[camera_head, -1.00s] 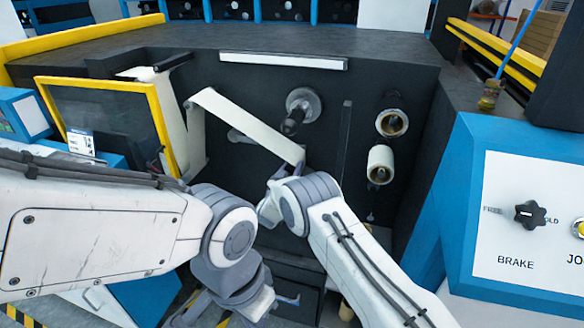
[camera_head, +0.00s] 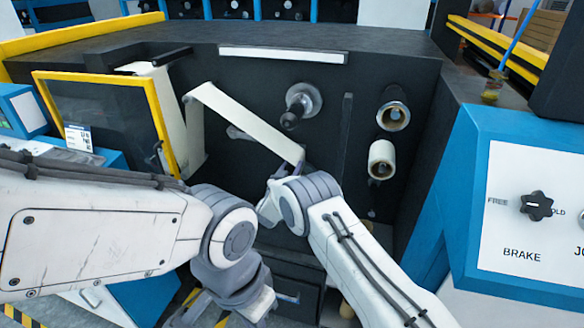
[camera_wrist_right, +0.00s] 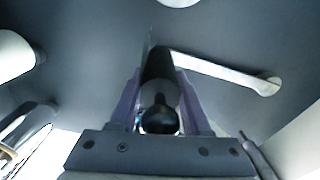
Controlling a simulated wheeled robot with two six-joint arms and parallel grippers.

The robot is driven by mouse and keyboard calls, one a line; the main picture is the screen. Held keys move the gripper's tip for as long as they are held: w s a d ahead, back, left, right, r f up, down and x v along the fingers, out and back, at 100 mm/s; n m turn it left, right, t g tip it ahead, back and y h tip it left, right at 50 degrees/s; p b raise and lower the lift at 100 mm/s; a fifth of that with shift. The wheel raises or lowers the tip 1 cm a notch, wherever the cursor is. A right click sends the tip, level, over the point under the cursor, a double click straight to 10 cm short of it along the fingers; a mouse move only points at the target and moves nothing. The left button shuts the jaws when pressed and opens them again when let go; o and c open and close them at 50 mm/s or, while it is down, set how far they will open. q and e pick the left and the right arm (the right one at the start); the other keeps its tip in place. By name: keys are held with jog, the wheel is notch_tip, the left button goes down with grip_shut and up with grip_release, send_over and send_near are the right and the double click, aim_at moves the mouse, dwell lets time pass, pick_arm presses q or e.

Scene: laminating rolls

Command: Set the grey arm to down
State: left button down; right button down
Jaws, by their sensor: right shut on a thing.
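The grey arm (camera_head: 238,132) is on the dark machine face in the head view, partly hidden by the pale web in front of it. In the right wrist view the grey arm (camera_wrist_right: 225,72) runs from its rounded end at right to a black handle (camera_wrist_right: 158,65). My right gripper (camera_wrist_right: 160,115) is shut on this handle, one finger on each side. In the head view my right gripper (camera_head: 268,205) is mostly hidden by its own wrist. My left arm comes in at left, bent downward; its fingertips cannot be made out.
The pale web (camera_head: 245,120) slants across just above the grey arm. A spindle (camera_head: 302,103) and two roll cores (camera_head: 392,116) (camera_head: 381,160) stick out at right. A yellow-framed guard (camera_head: 158,120) stands at left, and the brake panel (camera_head: 520,220) at far right.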

jog(key=f+m+b, duration=0.1)
jog(key=f+b, duration=0.2)
jog(key=a+f+m+b, duration=0.1)
jog(key=f+b, duration=0.2)
jog(key=a+f+m+b, duration=0.1)
jog(key=f+b, duration=0.2)
jog(key=shift+w+m+b, duration=0.3)
jog(key=shift+b, duration=0.05)
jog(key=shift+r, duration=0.1)
jog(key=c, duration=0.6)
grip_release()
jog(key=shift+s, duration=0.1)
jog(key=v, duration=1)
jog(key=shift+s, duration=0.15)
